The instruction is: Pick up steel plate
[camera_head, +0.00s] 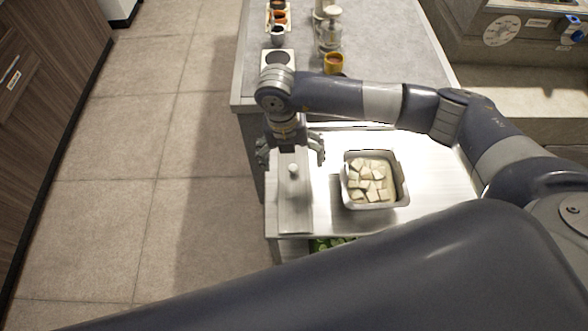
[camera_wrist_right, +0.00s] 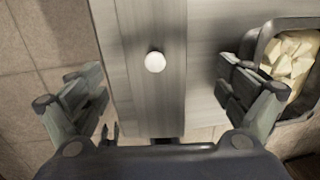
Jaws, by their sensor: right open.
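The steel plate (camera_head: 294,212) is a long, narrow grey slab with a round pale knob on top. It lies flat at the left end of the bright steel surface (camera_head: 332,150). My right gripper (camera_head: 291,152) is above the plate's far part, pointing down. In the right wrist view the open fingers (camera_wrist_right: 162,80) stand on either side of the plate (camera_wrist_right: 158,105), with the knob (camera_wrist_right: 155,62) between them. Nothing is held. I cannot tell how high the fingers are above the plate. My left gripper does not show.
A square metal pan (camera_head: 399,189) of pale cubes stands right of the plate, beside the right finger in the wrist view. Green pieces (camera_head: 330,243) show lower down. A grey counter (camera_head: 390,45) behind holds small cups, jars and an orange-yellow cup (camera_head: 333,64). Tiled floor lies left.

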